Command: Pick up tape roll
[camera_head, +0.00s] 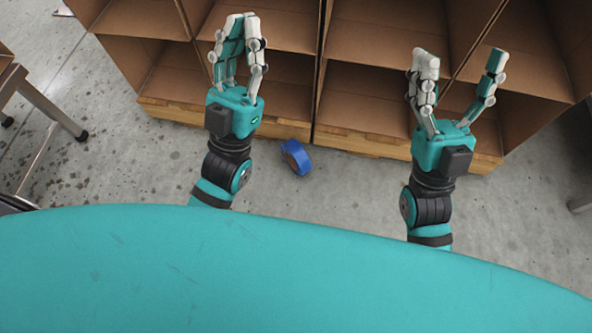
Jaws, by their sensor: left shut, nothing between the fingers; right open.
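My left gripper (238,24) is shut and empty, pointing up in the picture toward the shelf, to the left of the roll. My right gripper (462,58) is open and empty, with its fingers spread, to the right of the roll. Neither gripper touches the roll. The roll is in plain view between my two arms.
A cardboard-lined shelf with several open compartments (366,103) stands on a wooden base (360,143) across the back. A metal-legged stand (42,101) is at the left edge. The stained concrete floor (130,170) is clear around the roll.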

